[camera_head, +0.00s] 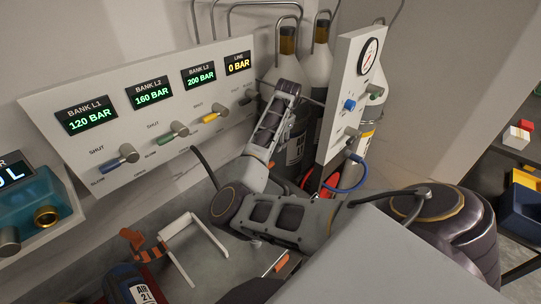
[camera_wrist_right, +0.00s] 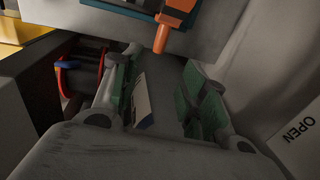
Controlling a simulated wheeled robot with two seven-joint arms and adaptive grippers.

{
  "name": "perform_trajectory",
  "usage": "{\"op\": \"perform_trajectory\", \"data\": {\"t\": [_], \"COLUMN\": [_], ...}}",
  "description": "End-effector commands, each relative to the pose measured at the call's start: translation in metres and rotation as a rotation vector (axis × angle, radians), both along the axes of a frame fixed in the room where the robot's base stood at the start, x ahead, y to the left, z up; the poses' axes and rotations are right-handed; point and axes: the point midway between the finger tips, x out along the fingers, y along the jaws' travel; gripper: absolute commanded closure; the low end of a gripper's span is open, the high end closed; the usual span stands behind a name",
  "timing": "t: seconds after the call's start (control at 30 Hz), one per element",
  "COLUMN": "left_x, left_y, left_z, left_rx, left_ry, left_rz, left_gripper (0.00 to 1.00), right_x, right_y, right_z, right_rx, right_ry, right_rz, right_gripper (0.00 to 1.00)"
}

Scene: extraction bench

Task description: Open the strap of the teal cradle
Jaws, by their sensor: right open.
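The only clearly teal body in the head view is a teal block (camera_head: 28,209) with a brass ring, partly cut off at the left edge. I cannot tell whether it is the cradle. An orange strap-like piece (camera_head: 135,242) stands beside a bottle marked AIR 2 L (camera_head: 137,291) at the lower left. My right gripper (camera_head: 287,90) is raised beside the panel, far from both. Its green-padded fingers (camera_wrist_right: 160,97) are apart in the wrist view, with nothing gripped. An orange handle (camera_wrist_right: 175,25) shows beyond them. My left gripper is out of view.
A sloped panel (camera_head: 135,130) with several valves and displays runs along the back. Tall bottles (camera_head: 318,65) and an upright gauge panel (camera_head: 347,105) stand behind my right arm. A white frame (camera_head: 188,222) stands on the bench. A blue hose (camera_head: 350,183) loops beside the gauge panel.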

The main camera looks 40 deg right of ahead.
Motion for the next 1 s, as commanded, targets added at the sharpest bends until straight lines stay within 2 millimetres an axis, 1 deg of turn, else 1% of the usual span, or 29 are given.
{"op": "perform_trajectory", "data": {"t": [0.13, 0.27, 0.47, 0.67, 1.0], "left_x": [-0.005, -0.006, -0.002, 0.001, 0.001], "left_y": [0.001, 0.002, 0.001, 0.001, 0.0], "left_z": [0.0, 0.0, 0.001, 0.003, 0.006], "left_rx": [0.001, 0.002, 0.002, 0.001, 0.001], "left_ry": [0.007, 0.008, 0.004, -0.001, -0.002], "left_rz": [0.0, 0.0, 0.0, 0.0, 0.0], "left_gripper": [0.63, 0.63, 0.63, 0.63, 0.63], "right_x": [0.0, 0.0, 0.003, 0.007, 0.016], "right_y": [0.0, 0.0, 0.0, 0.001, 0.002], "right_z": [0.0, -0.003, -0.016, -0.038, -0.083], "right_rx": [0.0, 0.001, 0.001, 0.002, 0.002], "right_ry": [0.0, 0.001, 0.002, 0.002, 0.001], "right_rz": [0.0, 0.0, 0.001, 0.001, 0.0], "right_gripper": [0.56, 0.56, 0.56, 0.56, 0.56]}}
